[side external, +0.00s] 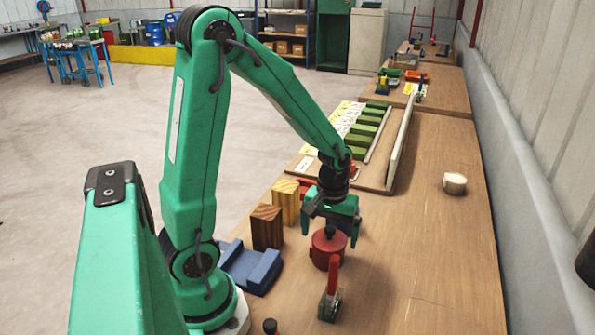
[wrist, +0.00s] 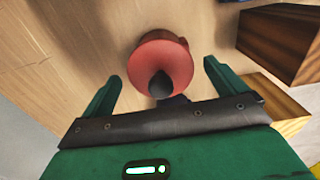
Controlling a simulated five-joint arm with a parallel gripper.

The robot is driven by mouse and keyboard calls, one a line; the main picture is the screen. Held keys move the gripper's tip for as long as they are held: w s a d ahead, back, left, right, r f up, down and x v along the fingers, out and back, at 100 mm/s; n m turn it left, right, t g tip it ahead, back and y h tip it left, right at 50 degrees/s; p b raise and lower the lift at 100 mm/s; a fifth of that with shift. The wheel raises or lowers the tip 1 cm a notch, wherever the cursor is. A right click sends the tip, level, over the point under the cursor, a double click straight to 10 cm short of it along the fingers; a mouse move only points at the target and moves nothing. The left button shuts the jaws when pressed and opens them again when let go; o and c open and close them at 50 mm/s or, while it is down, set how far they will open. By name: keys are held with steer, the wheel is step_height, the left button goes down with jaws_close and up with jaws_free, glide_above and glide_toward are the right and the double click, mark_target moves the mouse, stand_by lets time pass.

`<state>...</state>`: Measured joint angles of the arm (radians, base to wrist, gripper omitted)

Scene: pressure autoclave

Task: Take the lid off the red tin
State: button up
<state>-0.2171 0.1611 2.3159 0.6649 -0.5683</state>
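The red tin (side external: 321,255) stands upright on the wooden bench, its red lid (side external: 336,240) on top with a dark round knob (side external: 330,231). In the wrist view the lid (wrist: 150,58) and its black knob (wrist: 161,84) show from above. My gripper (side external: 330,226) is over the tin, pointing down. In the wrist view its two green fingers (wrist: 161,86) are wide apart, one on each side of the lid, with clear gaps to it. The fingers hold nothing. The tin's body is mostly hidden under the lid in the wrist view.
A red-handled clamp (side external: 332,285) stands just in front of the tin. Two wooden blocks (side external: 267,228) (side external: 286,202) and a blue cradle (side external: 250,266) are to the left. A pale roll (side external: 454,183) lies far right. A rack with green pieces (side external: 372,121) is behind. The bench right of the tin is clear.

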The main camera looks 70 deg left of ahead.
mark_target(330, 229)
steer(key=c, duration=0.9)
steer(key=shift+r, duration=0.15)
steer(key=shift+r, duration=4.9)
